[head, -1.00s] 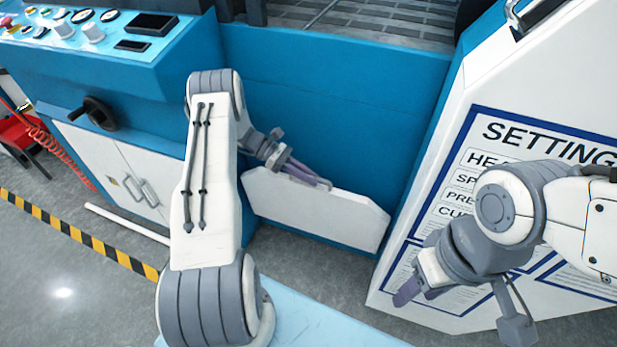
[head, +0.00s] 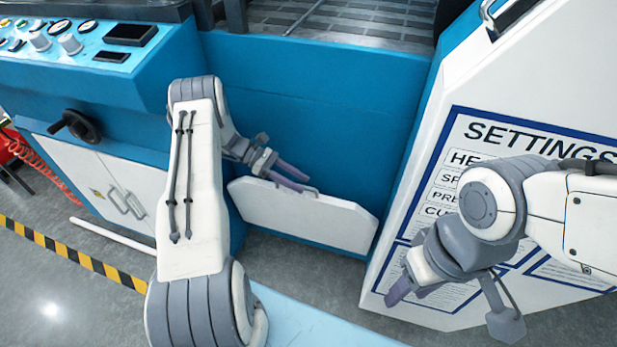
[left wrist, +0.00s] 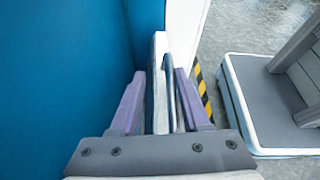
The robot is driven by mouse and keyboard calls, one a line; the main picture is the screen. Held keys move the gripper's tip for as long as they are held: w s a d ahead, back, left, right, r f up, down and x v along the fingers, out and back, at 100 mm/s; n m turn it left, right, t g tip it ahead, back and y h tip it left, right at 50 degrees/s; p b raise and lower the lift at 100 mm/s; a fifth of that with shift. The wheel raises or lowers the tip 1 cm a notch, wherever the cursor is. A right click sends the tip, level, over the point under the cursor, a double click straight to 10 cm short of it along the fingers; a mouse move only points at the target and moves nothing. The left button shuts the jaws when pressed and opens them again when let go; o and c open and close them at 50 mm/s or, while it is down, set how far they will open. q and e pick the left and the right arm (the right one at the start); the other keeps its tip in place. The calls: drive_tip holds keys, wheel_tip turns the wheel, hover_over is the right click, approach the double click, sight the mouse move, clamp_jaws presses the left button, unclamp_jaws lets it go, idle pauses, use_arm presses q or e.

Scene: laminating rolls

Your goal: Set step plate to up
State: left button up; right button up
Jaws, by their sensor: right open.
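The step plate (head: 300,218) is a white panel with cut corners, low on the front of the blue machine, its broad face outward. In the left wrist view the plate (left wrist: 159,80) shows edge-on, with a small grey loop handle (left wrist: 170,85) on its right side. My left gripper (head: 300,182) is at the plate's top edge. In the left wrist view its purple fingers stand apart, one on each side of the plate and handle. I see gaps beside them, so it looks open; contact at the tips is unclear. My right gripper (head: 400,290) is open and empty, before the settings board.
The white settings board (head: 470,150) stands on the right. A control panel (head: 85,40) and a black crank (head: 75,125) are at the left. A light blue-edged platform (head: 320,325) lies on the floor below. Yellow-black tape (head: 70,252) crosses the floor.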

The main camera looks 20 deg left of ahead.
use_arm(q)
drive_tip(key=r, duration=0.2)
drive_tip(key=d+r+p, duration=0.1)
drive_tip(key=r, duration=0.1)
drive_tip(key=shift+s+d+r, duration=0.1)
drive_tip(key=shift+r, duration=0.3)
drive_tip(key=s+d+r+p, duration=0.2)
drive_tip(key=d+r, duration=0.3)
drive_tip(key=d, duration=0.5)
drive_tip(key=shift+d+r, duration=0.15)
drive_tip(key=shift+r, duration=0.2)
